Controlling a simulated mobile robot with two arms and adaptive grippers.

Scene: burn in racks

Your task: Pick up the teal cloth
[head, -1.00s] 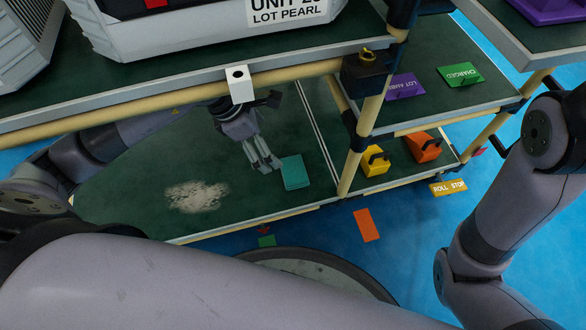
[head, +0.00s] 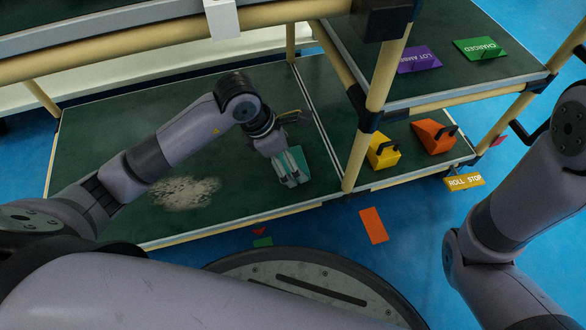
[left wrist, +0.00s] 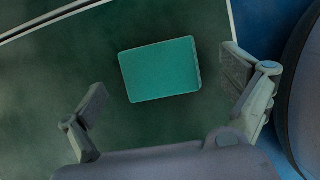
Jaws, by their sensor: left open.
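The teal cloth (head: 303,160) is a flat folded rectangle on the dark green lower shelf (head: 110,150), near its front right part. In the left wrist view the whole cloth (left wrist: 160,70) lies clear on the green surface, ahead of the fingers. My left gripper (head: 291,182) hangs over the cloth and covers part of it in the head view. In the left wrist view the left gripper (left wrist: 168,92) is open and empty, with its fingers spread wider than the cloth. My right arm shows at the right, but its gripper is out of view.
A pale dusty patch (head: 184,193) lies left on the shelf. A frame post (head: 366,125) stands right of the cloth, with yellow (head: 383,152) and orange (head: 433,137) wedges beyond it. The upper shelf and its rail (head: 180,42) run above my left arm.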

